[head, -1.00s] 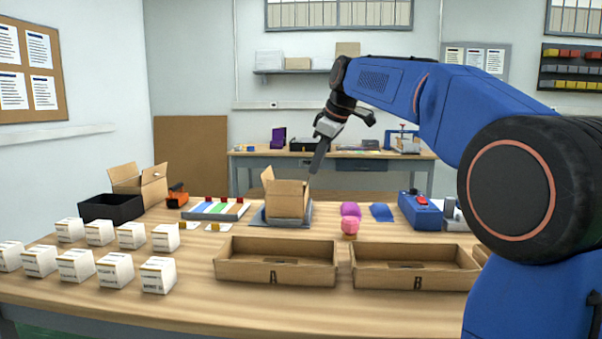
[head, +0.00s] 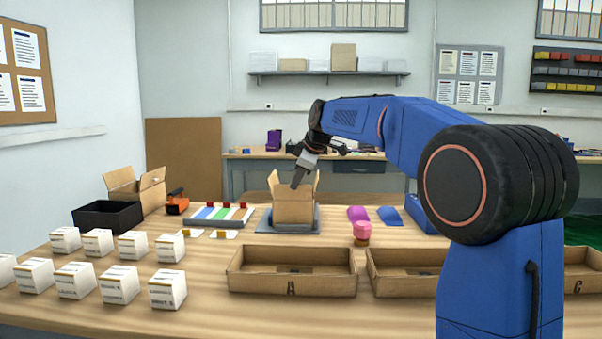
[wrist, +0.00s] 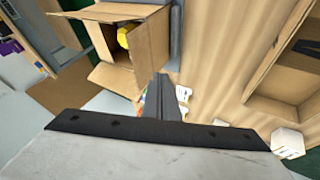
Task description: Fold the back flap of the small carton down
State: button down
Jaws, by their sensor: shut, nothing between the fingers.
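The small carton (head: 293,211) stands open on a grey base plate (head: 264,226) in the middle of the table. In the head view, flaps stand up at its left (head: 273,183) and right (head: 316,181) sides. In the wrist view the carton (wrist: 147,62) shows its open mouth with a yellow thing (wrist: 124,36) inside and flaps spread around it. My gripper (head: 295,186) is shut and empty, with its fingertips at the top of the carton. The fingers also show in the wrist view (wrist: 158,82), beside the carton's edge. I cannot tell whether they touch a flap.
Carton trays A (head: 291,284) and B (head: 400,285) stand in front. Several white boxes (head: 117,284) sit at the left. A black bin (head: 107,216) and a larger open carton (head: 150,190) are behind them. A pink item (head: 361,230) stands right of the carton.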

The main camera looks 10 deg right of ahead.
aim_at(290, 192)
jog(key=shift+w+d+f, duration=0.15)
jog(key=shift+w+f, duration=0.15)
jog(key=shift+w, duration=0.5)
jog(key=shift+w+d+f, duration=0.15)
jog(key=shift+w+f, duration=0.15)
jog(key=shift+w, duration=0.55)
jog(key=shift+w+d+f, duration=0.15)
jog(key=shift+w+f, duration=0.15)
jog(key=shift+w, duration=0.5)
jog(key=shift+r, duration=0.1)
